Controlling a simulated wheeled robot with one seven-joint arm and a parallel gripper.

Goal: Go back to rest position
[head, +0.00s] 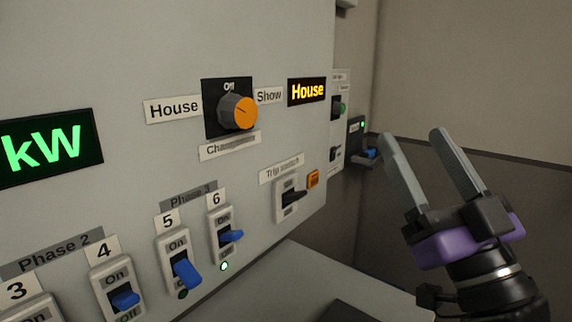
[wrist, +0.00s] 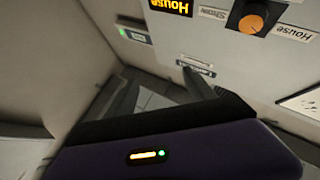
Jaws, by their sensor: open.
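My gripper (head: 414,140) is at the right of the head view, with two grey fingers spread apart and nothing between them. It is apart from the panel, to the right of it. In the wrist view my gripper (wrist: 160,90) points toward the panel, which appears upside down there. The grey panel (head: 130,50) fills the left of the head view. It carries an orange-faced rotary knob (head: 238,112), also in the wrist view (wrist: 252,18), and a lit "House" display (head: 307,91), also in the wrist view (wrist: 171,5).
Blue switches (head: 185,272) numbered 3 to 6 line the panel's lower part. A black trip switch (head: 293,196) sits beside a small orange light (head: 313,179). A smaller side panel (head: 341,120) stands behind the panel's right edge. A bare wall (head: 480,60) lies behind my gripper.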

